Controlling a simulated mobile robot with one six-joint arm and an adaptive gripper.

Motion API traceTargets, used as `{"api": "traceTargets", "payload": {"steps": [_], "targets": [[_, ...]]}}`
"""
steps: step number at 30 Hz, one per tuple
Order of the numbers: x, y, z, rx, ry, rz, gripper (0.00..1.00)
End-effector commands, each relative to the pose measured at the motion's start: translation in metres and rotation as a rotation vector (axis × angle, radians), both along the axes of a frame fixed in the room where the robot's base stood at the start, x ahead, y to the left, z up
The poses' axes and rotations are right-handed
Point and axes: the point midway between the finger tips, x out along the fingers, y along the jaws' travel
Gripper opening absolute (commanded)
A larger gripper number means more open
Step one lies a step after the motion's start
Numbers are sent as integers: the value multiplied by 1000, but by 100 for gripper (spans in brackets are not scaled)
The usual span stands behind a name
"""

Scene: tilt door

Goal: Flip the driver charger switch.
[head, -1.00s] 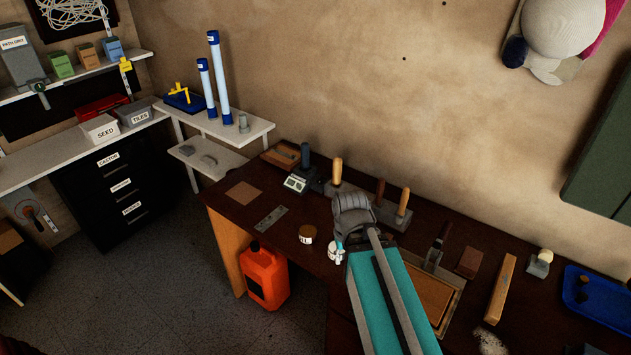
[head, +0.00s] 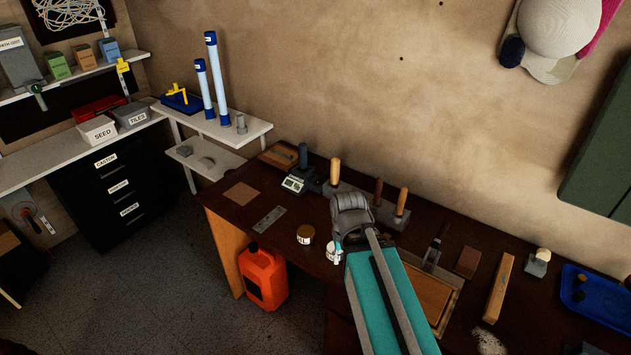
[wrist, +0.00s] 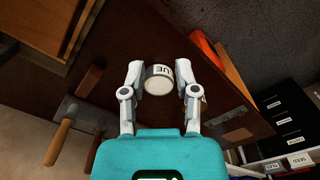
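A dark device with a pale panel (head: 293,184), which looks like the driver charger, stands near the far left end of the workbench. A dark upright handle (head: 304,156) rises behind it. Its switch is too small to make out. My gripper (wrist: 162,66) is open in the wrist view, with nothing held. Beyond its spread fingers is a white-topped tin (wrist: 159,84) whose label partly reads "UE". I cannot tell the gap to it. In the head view my arm hides most of the gripper, which is right of and nearer than the charger. The charger is not visible in the wrist view.
Wooden handles (head: 335,171) rise from blocks along the back. A metal plate (head: 269,217) lies flat at left. An orange jug (head: 263,275) stands below the bench.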

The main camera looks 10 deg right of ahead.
Motion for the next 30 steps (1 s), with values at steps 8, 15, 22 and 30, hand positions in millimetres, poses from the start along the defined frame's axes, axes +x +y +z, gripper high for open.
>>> {"api": "traceTargets", "payload": {"steps": [8,15,22,30], "targets": [[0,0,0,0,0,0,40],[0,0,0,0,0,0,29],[13,-2,-4,-28,-15,-28,0],[69,-8,-16,-150,-98,-160,0]]}}
